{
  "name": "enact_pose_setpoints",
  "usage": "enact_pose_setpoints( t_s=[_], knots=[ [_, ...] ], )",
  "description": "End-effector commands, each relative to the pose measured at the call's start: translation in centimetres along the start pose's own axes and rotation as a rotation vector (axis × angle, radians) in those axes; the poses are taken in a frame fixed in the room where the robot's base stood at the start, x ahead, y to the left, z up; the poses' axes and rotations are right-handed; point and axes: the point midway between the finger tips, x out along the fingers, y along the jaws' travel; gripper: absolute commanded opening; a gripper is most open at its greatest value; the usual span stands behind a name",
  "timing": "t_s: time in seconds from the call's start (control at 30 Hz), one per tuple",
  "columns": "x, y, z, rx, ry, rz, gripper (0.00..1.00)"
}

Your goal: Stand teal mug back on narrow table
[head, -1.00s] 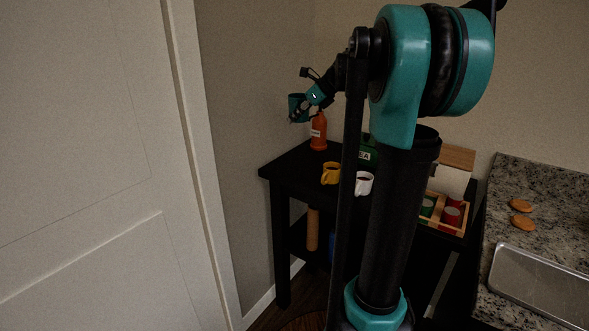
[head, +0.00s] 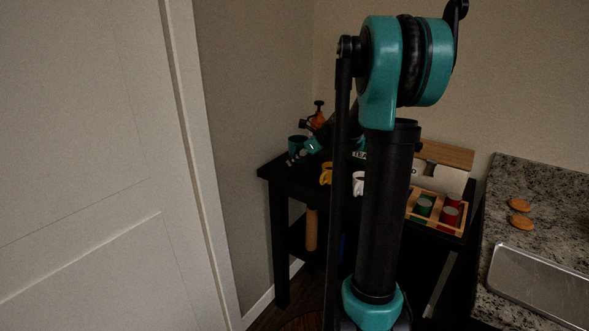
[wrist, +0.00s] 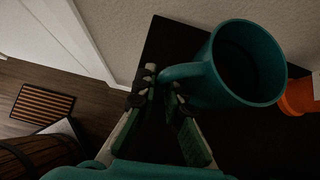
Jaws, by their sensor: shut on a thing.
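The teal mug (head: 296,142) is upright over the far left part of the black narrow table (head: 283,172). In the wrist view the mug (wrist: 215,88) shows its open rim, with its handle towards my gripper (wrist: 162,86). My gripper is shut on the mug's handle. In the head view my gripper (head: 303,155) is low, close to the tabletop. I cannot tell whether the mug's base touches the table.
An orange bottle (head: 319,117) stands just behind the mug; it also shows in the wrist view (wrist: 298,97). A yellow mug (head: 326,174) and a white mug (head: 358,184) stand nearer. A wooden crate (head: 432,226) holds cans at right. A wall borders the table's far side.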

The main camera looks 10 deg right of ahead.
Motion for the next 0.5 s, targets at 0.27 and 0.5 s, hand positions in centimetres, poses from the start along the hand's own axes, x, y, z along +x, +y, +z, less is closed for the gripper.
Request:
enact_pose_setpoints(
  t_s=[0.27,0.5],
  knots=[
    [2.3,0.0,-2.3,0.0,0.0,0.0,0.0],
    [2.5,0.0,-2.5,0.0,0.0,0.0,0.0]
  ],
)
